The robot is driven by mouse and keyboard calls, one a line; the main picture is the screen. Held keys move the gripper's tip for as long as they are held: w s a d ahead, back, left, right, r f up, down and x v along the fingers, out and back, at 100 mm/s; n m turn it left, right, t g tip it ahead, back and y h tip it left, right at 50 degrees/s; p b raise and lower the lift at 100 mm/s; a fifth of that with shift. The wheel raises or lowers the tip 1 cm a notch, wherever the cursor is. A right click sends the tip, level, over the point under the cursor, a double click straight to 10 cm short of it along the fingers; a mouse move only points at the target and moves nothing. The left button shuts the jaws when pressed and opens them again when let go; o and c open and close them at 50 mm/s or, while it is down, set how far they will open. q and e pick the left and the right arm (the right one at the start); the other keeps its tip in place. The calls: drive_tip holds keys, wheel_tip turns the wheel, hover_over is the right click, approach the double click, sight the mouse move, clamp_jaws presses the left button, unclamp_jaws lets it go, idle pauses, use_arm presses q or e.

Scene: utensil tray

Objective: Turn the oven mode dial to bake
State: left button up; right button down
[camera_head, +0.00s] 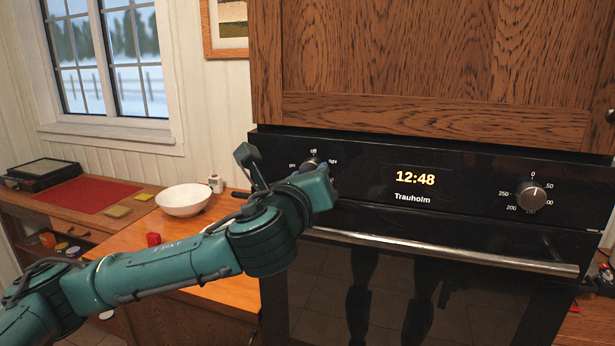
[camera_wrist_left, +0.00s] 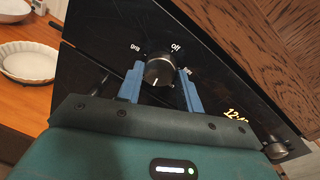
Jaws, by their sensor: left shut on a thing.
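The oven mode dial (camera_head: 311,162) is a dark round knob on the left of the black oven panel, with "Off" above it and "light" to its right. In the left wrist view the dial (camera_wrist_left: 159,67) sits between the two blue fingers of my left gripper (camera_wrist_left: 159,83), which is shut on it. A pale mark shows low on its face, roughly opposite "Off". The lower label area is hidden by the gripper. In the head view my left gripper (camera_head: 303,173) is at the dial, partly hidden by my wrist. My right gripper is not in view.
The temperature knob (camera_head: 532,196) is at the panel's right, past the 12:48 display (camera_head: 415,177). A metal oven handle (camera_head: 440,251) runs below. A wooden cabinet (camera_head: 430,60) overhangs the panel.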

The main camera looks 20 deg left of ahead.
use_arm(q)
drive_tip(key=shift+m, duration=1.1)
drive_tip(key=o, duration=1)
